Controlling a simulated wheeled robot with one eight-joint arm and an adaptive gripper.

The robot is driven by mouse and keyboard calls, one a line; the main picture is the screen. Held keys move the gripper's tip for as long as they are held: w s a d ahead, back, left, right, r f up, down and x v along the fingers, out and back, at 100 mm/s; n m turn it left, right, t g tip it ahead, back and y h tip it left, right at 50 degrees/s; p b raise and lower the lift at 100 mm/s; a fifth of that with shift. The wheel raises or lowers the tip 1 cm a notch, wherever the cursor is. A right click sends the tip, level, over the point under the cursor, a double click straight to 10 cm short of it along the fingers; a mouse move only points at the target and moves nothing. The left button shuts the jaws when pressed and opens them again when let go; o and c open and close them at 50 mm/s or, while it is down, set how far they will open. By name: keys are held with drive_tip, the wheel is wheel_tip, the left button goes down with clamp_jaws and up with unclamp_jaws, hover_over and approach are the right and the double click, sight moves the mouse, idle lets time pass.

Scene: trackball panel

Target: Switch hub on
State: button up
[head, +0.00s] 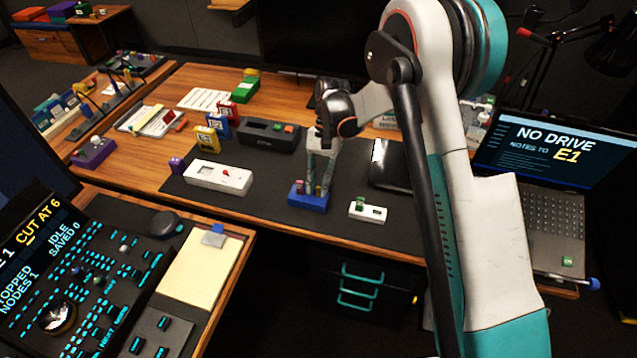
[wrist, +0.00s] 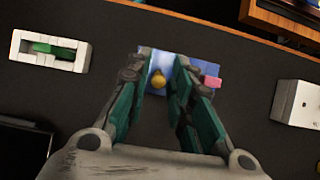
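My gripper (head: 312,188) points down over a small blue box (head: 308,202) at the front of the dark mat. In the wrist view, a yellow knob (wrist: 158,79) on the blue box (wrist: 203,68) lies between the fingertips (wrist: 164,68), with blue showing in the gap. The gripper is partly open; contact with the knob or box cannot be told. A pink piece (wrist: 213,83) sits at the box's side. A white box with a green switch (head: 367,211) stands to the right, also in the wrist view (wrist: 48,50). I cannot read which device is the hub.
Behind are a dark console (head: 272,134), upright yellow, blue and red blocks, and a black slab (head: 389,166). A laptop (head: 545,170) is at right, a control panel (head: 80,275) at front left.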

drive_tip(key=v, duration=1.2)
drive_tip(key=shift+w, duration=0.1)
drive_tip(key=s+d+r+n+t, duration=0.1)
drive_tip(key=s+d+r+t, duration=0.25)
drive_tip(key=s+r, duration=0.3)
drive_tip(key=s+d+r+t, duration=0.35)
drive_tip(key=s+r, duration=0.25)
drive_tip(key=r, duration=0.2)
drive_tip(key=s+d+f+n+t+h, duration=0.1)
drive_tip(key=s+d+t, duration=0.1)
drive_tip(key=s, duration=0.6)
drive_tip(key=s+d+n+t+h, duration=0.1)
drive_tip(key=s+d+n+t, duration=0.1)
drive_tip(key=s, duration=0.6)
drive_tip(key=d+t, duration=0.1)
drive_tip(key=d, duration=0.1)
drive_tip(key=shift+d+f+t, duration=0.3)
drive_tip(key=shift+d+f, duration=0.05)
